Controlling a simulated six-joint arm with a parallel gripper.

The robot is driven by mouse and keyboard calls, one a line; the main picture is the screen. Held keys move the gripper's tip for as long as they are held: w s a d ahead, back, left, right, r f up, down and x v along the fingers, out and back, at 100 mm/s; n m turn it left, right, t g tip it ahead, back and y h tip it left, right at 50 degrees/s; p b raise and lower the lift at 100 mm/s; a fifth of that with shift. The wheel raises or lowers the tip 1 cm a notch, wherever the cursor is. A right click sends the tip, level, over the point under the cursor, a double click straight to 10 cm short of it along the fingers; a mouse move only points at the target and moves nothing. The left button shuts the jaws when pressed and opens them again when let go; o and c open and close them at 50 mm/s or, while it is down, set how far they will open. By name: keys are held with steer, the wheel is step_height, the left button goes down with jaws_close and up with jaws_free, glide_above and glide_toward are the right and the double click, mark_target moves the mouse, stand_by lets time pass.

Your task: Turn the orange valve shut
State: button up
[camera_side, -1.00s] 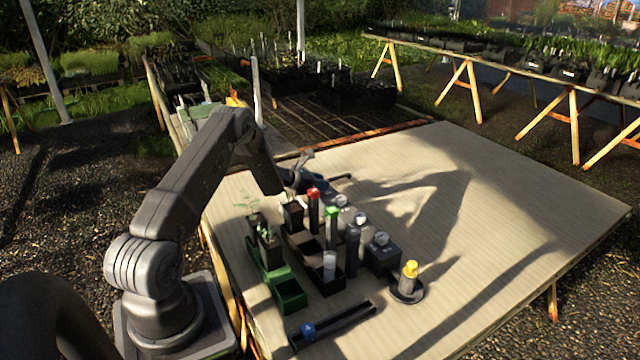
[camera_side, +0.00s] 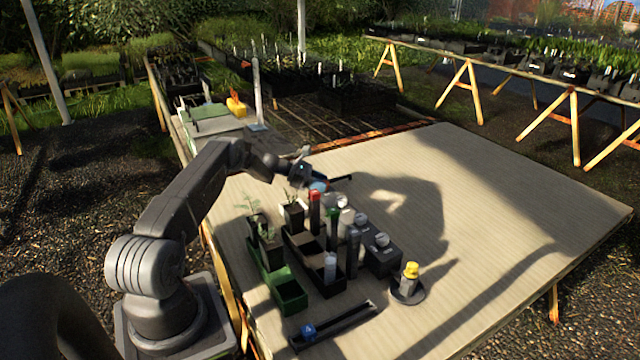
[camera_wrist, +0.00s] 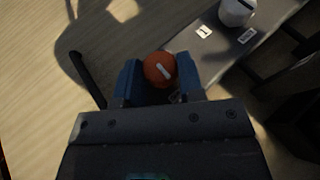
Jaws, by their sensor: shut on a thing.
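The orange valve (camera_wrist: 158,68) shows in the wrist view as a round knob with a pale slanted bar mark on top. It sits at the end of a grey panel (camera_wrist: 212,48) with white labels. My gripper (camera_wrist: 158,80) has its two blue fingers on either side of the knob, shut on it. In the side view my gripper (camera_side: 311,180) is low at the far end of the row of grey blocks. The valve cannot be made out there, behind the gripper and tubes.
A white round knob (camera_wrist: 237,11) sits farther along the panel. A tube rack (camera_side: 312,262) with red-capped (camera_side: 314,196) and green-capped tubes, a green planter tray (camera_side: 290,293) and a yellow-topped bottle (camera_side: 410,277) stand nearer. The table's right side is clear.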

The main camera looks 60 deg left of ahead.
stand_by(0.3)
steer(key=o, duration=0.9)
steer(key=v, duration=1.2)
steer(key=shift+a, duration=0.1)
steer(key=shift+w, duration=0.1)
